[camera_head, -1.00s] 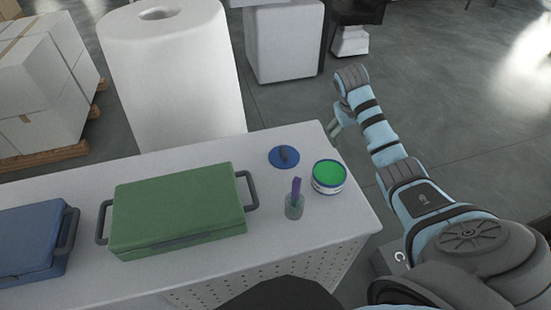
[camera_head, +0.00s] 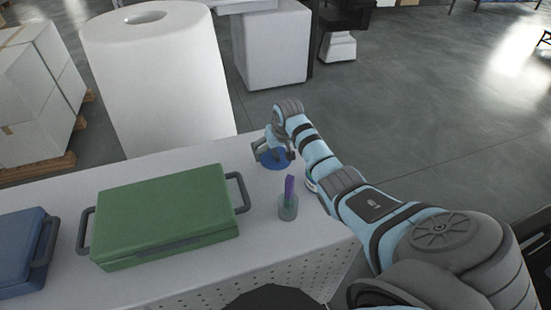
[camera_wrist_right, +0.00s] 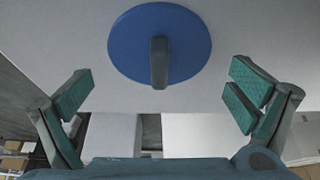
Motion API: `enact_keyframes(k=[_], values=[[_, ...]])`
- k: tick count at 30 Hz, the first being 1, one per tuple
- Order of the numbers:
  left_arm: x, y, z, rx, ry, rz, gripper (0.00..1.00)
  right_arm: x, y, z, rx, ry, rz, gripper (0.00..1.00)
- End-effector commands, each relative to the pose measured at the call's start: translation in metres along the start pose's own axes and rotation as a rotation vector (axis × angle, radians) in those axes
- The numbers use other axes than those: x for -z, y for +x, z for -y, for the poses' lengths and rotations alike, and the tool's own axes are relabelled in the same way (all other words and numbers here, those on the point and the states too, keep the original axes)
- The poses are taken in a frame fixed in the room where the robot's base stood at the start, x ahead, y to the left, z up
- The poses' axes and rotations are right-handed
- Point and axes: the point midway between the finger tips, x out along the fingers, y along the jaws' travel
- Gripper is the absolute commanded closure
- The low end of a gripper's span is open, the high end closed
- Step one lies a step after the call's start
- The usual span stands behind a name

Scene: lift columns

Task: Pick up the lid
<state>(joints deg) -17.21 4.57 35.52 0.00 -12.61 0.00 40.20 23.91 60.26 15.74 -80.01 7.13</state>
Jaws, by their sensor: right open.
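The blue round lid (camera_head: 276,162) lies flat on the white table near its far right part. In the right wrist view the lid (camera_wrist_right: 185,50) shows as a blue disc with a grey upright handle (camera_wrist_right: 159,62), ahead of my fingers. My right gripper (camera_head: 272,150) is over the lid in the head view and partly hides it. In the right wrist view its green-padded fingers (camera_wrist_right: 160,98) are wide apart, with nothing between them. My left gripper is not in view.
A green case (camera_head: 165,215) and a blue case (camera_head: 22,255) lie to the left on the table (camera_head: 265,240). The green-topped tin is mostly hidden behind my arm.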

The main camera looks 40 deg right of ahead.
Motion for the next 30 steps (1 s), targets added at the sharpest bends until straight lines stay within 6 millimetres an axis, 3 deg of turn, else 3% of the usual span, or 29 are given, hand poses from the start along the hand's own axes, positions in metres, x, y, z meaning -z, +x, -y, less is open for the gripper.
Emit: enact_keyframes(k=[2,8,26,30], values=[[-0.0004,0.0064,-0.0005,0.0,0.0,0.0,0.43,-0.0015,0.0117,0.0001,0.0,0.0,0.001,0.0],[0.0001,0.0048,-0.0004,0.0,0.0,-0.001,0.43,-0.0004,0.0113,-0.0002,-0.001,-0.001,0.0,0.0],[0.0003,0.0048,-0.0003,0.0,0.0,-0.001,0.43,-0.002,0.0119,-0.0008,-0.002,-0.001,0.004,0.94],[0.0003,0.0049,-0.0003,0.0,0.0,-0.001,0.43,-0.0027,0.0125,0.0,-0.001,-0.002,0.006,1.0]])
